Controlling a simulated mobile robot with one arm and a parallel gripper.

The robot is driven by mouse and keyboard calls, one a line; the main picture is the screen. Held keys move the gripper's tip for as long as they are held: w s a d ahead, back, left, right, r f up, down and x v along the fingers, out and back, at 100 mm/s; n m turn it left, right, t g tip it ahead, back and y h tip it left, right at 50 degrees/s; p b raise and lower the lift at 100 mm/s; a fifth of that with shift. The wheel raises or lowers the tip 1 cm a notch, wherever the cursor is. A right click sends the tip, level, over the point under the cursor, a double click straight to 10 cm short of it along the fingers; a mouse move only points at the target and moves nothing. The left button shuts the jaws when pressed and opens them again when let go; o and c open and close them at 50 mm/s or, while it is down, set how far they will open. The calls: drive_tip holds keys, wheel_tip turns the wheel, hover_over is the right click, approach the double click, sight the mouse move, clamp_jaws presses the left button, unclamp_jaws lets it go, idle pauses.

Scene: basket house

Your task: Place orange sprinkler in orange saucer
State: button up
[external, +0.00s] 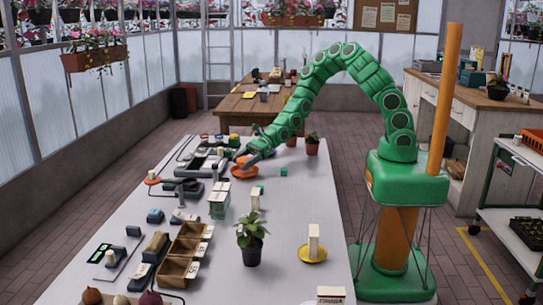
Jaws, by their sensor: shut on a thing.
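My gripper (248,161) is at the far middle of the white table, pointing down and to the left. It is shut on a small orange thing (242,160), which looks like the orange sprinkler; its shape is mostly hidden by the fingers. An orange saucer (243,173) lies on the table right under the gripper. I cannot tell whether the held thing touches the saucer or is just above it.
A small orange disc (152,180) is at the table's left edge. Grey devices (187,186) stand left of the gripper, and a green cube (284,172) lies right. A potted plant (251,240) and a yellow saucer (313,254) are nearer.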

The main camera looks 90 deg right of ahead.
drive_tip(key=shift+f, duration=0.75)
drive_tip(key=o, duration=1)
drive_tip(key=shift+f, duration=0.1)
drive_tip(key=shift+o, duration=0.2)
